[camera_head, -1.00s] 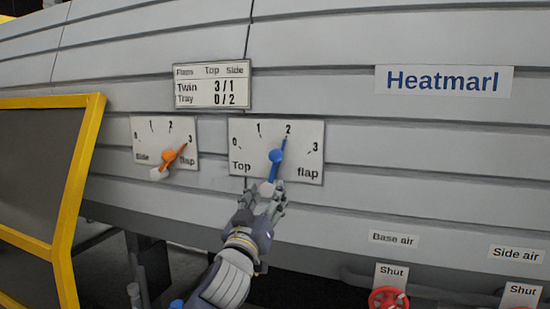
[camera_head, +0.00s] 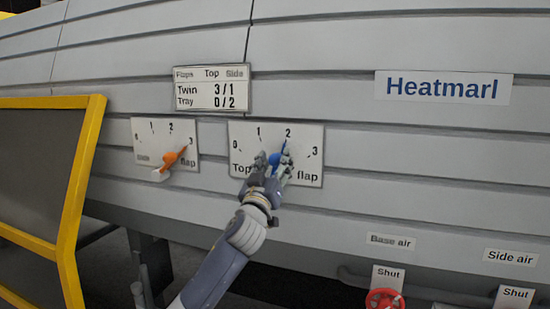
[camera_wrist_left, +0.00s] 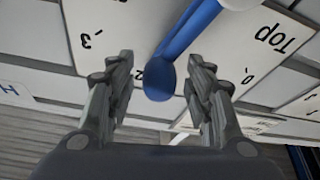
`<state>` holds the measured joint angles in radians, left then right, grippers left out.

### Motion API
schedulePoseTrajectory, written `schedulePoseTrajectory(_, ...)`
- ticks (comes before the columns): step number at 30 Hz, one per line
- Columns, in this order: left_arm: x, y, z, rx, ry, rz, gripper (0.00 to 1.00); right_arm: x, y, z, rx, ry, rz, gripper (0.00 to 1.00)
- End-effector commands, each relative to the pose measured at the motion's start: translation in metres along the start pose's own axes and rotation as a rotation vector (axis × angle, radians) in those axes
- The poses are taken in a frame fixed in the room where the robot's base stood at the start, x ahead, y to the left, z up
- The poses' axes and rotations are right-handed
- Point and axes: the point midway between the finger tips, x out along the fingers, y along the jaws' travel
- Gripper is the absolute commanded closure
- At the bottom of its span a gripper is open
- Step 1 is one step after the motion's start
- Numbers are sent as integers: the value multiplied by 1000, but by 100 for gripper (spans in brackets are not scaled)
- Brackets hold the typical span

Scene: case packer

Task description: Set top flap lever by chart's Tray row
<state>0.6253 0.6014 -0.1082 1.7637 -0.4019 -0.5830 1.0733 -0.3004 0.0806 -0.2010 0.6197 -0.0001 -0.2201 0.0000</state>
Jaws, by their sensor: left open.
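The top flap dial plate (camera_head: 306,137) is white, marked 0 to 3. Its blue top flap lever (camera_head: 283,148) points at 2. In the left wrist view the blue lever (camera_wrist_left: 185,40) shows between the two fingers, its rounded tip near the 2. My left gripper (camera_head: 272,164) is open in front of the dial, its fingers on either side of the lever; I cannot tell whether they touch it. The gripper hides the lever's lower end in the head view. The flap chart (camera_head: 212,88) reads Twin 3/1 and Tray 0/2 under Top and Side.
The side flap dial plate (camera_head: 149,133) is to the left, its orange lever (camera_head: 174,157) pointing at 3. A yellow-framed guard (camera_head: 82,180) stands at far left. A red valve wheel (camera_head: 384,300) is at lower right, below a Shut label (camera_head: 388,276). The panel right of the dial is clear.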

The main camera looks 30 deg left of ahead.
Motion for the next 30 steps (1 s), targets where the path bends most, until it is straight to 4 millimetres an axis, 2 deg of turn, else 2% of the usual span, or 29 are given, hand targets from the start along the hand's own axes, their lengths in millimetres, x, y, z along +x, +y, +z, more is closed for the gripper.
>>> schedulePoseTrajectory(11,5,0,0,0,0,0,52,-2,-2,-1,1,1,-2,60)
schedulePoseTrajectory(14,5,0,0,0,0,0,70,-2,-1,-1,2,1,-2,60)
schedulePoseTrajectory(18,5,0,0,-1,-1,0,100,-2,-1,-1,2,1,-1,60)
schedulePoseTrajectory(30,5,-3,1,-54,-3,-17,100,2,-1,-1,2,1,-1,60)
